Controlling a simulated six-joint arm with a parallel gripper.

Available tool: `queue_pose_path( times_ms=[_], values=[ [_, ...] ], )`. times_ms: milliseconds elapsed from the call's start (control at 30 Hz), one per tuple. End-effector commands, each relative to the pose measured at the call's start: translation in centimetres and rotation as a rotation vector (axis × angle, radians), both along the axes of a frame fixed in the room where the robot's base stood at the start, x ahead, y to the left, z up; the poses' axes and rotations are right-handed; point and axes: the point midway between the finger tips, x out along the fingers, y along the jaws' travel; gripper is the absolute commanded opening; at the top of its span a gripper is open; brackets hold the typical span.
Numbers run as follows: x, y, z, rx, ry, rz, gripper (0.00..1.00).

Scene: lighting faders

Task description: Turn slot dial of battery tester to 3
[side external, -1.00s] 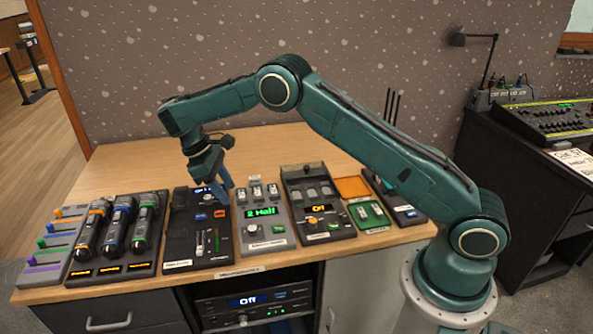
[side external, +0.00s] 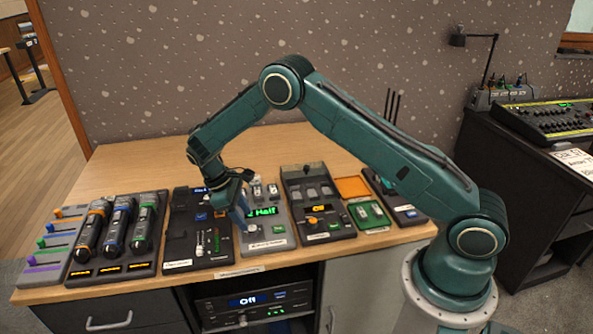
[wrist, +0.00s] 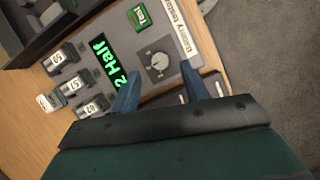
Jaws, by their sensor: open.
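The battery tester (side external: 275,240) is a grey unit on the wooden desk, with a green display (wrist: 103,63) that reads "2 Half". Its slot dial (wrist: 159,62) is a round silver knob on a dark square plate, and it also shows in the side view (side external: 252,229). My gripper (wrist: 160,75) is open and empty, pointing down over the front part of the tester. In the wrist view its two blue fingers lie below the dial, one to each side, and appear apart from it. In the side view my fingers cover the display's left end.
A green "Test" button (wrist: 139,16) and several battery bays (wrist: 77,85) sit on the tester. A dark fader unit (side external: 190,255) stands close on the left and another dark panel (side external: 318,210) close on the right. The desk behind is clear.

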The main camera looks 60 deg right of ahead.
Motion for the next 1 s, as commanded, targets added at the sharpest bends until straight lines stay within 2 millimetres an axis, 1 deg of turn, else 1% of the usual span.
queue_pose_path(
  times_ms=[33, 100, 300, 467, 733, 933, 967, 1000],
  values=[
    [-0.3, -0.2, -0.7, 0.0, 0.004, 0.0, 0.46],
    [-0.6, -0.3, -1.5, 0.0, 0.002, -0.002, 0.46],
    [-1.2, -0.7, -3.2, 0.001, 0.002, 0.001, 0.46],
    [-1.3, -0.8, -3.7, 0.0, 0.0, -0.001, 0.46],
    [-1.4, -0.8, -3.7, 0.0, 0.0, 0.0, 0.46],
    [-1.3, -0.8, -3.7, 0.0, 0.0, 0.0, 0.07],
    [-1.3, -0.8, -3.7, 0.0, 0.0, 0.0, 0.01],
    [-1.3, -0.8, -3.7, 0.0, 0.0, 0.0, 0.01]
  ],
)
